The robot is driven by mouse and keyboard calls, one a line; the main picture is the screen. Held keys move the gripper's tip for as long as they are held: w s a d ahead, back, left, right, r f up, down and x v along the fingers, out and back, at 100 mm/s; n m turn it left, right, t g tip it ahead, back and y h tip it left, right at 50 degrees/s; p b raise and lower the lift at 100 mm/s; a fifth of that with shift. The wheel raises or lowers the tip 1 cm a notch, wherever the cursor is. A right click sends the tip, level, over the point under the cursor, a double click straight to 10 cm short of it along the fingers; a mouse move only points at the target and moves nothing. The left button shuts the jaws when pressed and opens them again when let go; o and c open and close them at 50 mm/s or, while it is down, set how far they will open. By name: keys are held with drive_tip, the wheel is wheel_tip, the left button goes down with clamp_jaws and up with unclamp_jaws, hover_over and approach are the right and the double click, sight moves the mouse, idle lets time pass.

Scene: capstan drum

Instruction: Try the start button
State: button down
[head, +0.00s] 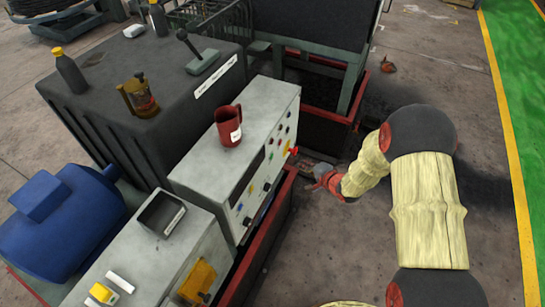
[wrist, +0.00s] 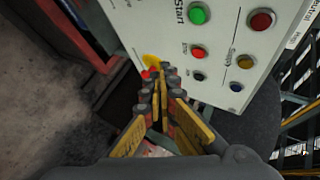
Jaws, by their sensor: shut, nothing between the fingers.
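The control cabinet (head: 262,115) has a light grey panel with several buttons. In the wrist view its panel (wrist: 222,38) shows the word "Start" beside a round green button (wrist: 197,14). My gripper (wrist: 160,72) is shut and empty, its fingertips below and left of the green button in the wrist view. A red knob with yellow around it (wrist: 149,63) lies just by the fingertips and is partly hidden; I cannot tell whether they touch. In the head view my gripper (head: 319,170) is to the right of the panel's front.
Other buttons sit near the green one: a red one (wrist: 261,20), a second red one (wrist: 198,52) and a yellow one (wrist: 245,62). A dark red mug (head: 228,127) stands on the cabinet. The floor (head: 345,245) to the right is open.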

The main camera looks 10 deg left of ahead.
sight(272, 156)
drive_tip(key=w+a+b, duration=0.2)
drive_tip(key=w+a, duration=0.1)
drive_tip(key=a, duration=0.5)
drive_tip(key=shift+a, duration=0.2)
idle(1.4)
drive_tip(key=shift+w+a, duration=0.1)
drive_tip(key=shift+a, duration=0.25)
drive_tip(key=shift+w+a, duration=0.2)
drive_tip(key=shift+a, duration=0.15)
idle(0.9)
drive_tip(key=shift+d, duration=0.1)
drive_tip(key=shift+s+d+p, duration=0.35)
drive_tip(key=shift+d+p, duration=0.05)
drive_tip(key=shift+d, duration=0.25)
